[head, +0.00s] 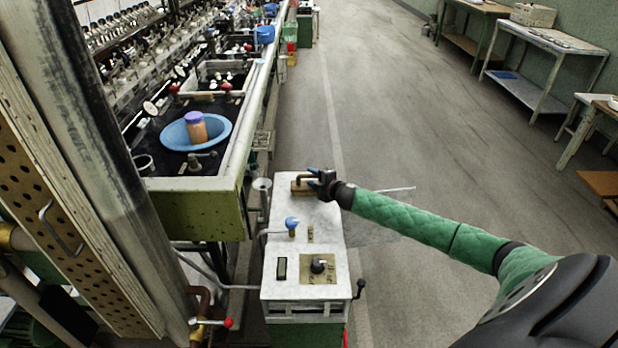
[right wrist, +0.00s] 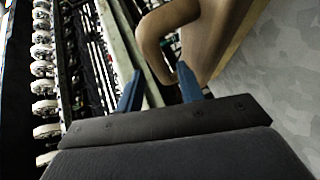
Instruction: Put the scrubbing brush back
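The scrubbing brush (head: 299,190) is a small brown block with a darker arched handle. In the head view it rests on the far part of the pale top of the control cabinet. My right gripper (head: 322,178) is at the brush's right side, level with the handle. In the right wrist view the brush's curved brown handle (right wrist: 155,35) shows large, just ahead of my right gripper (right wrist: 160,88). The two blue fingers stand apart, with part of the handle between or just beyond their tips; firm contact cannot be seen. My left gripper is out of view.
The control cabinet (head: 330,235) carries a blue knob (head: 291,223) and a dial (head: 318,266). Open floor lies right; tables (head: 545,45) stand farther off.

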